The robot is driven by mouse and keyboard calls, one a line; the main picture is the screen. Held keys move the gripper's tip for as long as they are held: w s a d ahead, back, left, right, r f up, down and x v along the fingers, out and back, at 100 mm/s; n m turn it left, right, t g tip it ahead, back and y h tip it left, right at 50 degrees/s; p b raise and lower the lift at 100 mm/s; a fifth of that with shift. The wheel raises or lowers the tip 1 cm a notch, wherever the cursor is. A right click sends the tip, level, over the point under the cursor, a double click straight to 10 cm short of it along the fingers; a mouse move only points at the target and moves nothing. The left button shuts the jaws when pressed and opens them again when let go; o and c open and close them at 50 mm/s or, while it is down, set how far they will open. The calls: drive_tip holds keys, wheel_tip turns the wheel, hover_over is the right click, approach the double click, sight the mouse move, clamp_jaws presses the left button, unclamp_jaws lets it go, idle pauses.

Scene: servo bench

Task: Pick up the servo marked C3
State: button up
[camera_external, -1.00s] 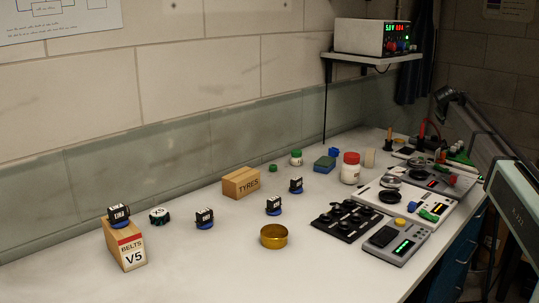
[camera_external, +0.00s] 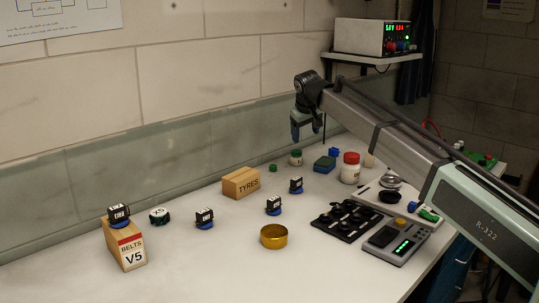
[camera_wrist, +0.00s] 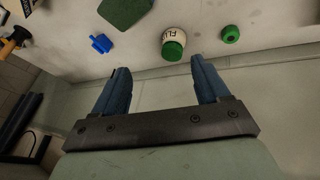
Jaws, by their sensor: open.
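Several small black servos with white labels and blue undersides are in the external view. One (camera_external: 118,212) sits on top of a wooden box marked BELTS V5 (camera_external: 126,248). Others stand on the bench at mid-left (camera_external: 204,217), in the middle (camera_external: 273,204) and further back (camera_external: 296,185). A dark, greenish rounded piece (camera_external: 159,215) with a white label lies beside the box. The labels are too small to tell which is C3. My gripper (camera_external: 308,136) is open and empty, high above the back of the bench. Its blue fingers (camera_wrist: 160,70) are apart in the wrist view, with no servo there.
A TYRES box (camera_external: 241,183), a brass ring or dish (camera_external: 273,236), a black tray (camera_external: 348,220) and a grey meter (camera_external: 392,241) stand nearby. A green-capped jar (camera_wrist: 173,46), green cap (camera_wrist: 231,34) and blue piece (camera_wrist: 101,43) lie near the wall. The front left bench is clear.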

sight(202, 211)
drive_tip(key=s+a+g, duration=0.1)
drive_tip(key=s+a, duration=0.3)
drive_tip(key=a, duration=0.1)
drive_tip(key=s+a+n, duration=0.1)
drive_tip(key=s+a, duration=0.4)
drive_tip(key=a, duration=0.1)
drive_tip(key=s+a+g, duration=0.1)
drive_tip(key=s+a, duration=0.4)
drive_tip(key=shift+s+a+r+n+g+y, duration=0.1)
drive_tip(key=shift+a+r+n+g+y, duration=0.2)
drive_tip(key=shift+a+y, duration=0.1)
drive_tip(key=s+a+r+n+g, duration=0.1)
drive_tip(key=s+a, duration=0.5)
drive_tip(key=s, duration=0.4)
drive_tip(key=s+a+r+n+g, duration=0.1)
drive_tip(key=s+a+g, duration=0.1)
drive_tip(key=s+a, duration=0.6)
drive_tip(key=f, duration=0.4)
drive_tip(key=s+f, duration=0.1)
drive_tip(key=f, duration=0.4)
drive_tip(key=d+f, duration=0.1)
drive_tip(key=f, duration=0.4)
drive_tip(key=shift+s+d+f, duration=0.1)
drive_tip(key=shift+s+f, duration=0.05)
drive_tip(key=shift+s, duration=0.15)
drive_tip(key=c, duration=0.9)
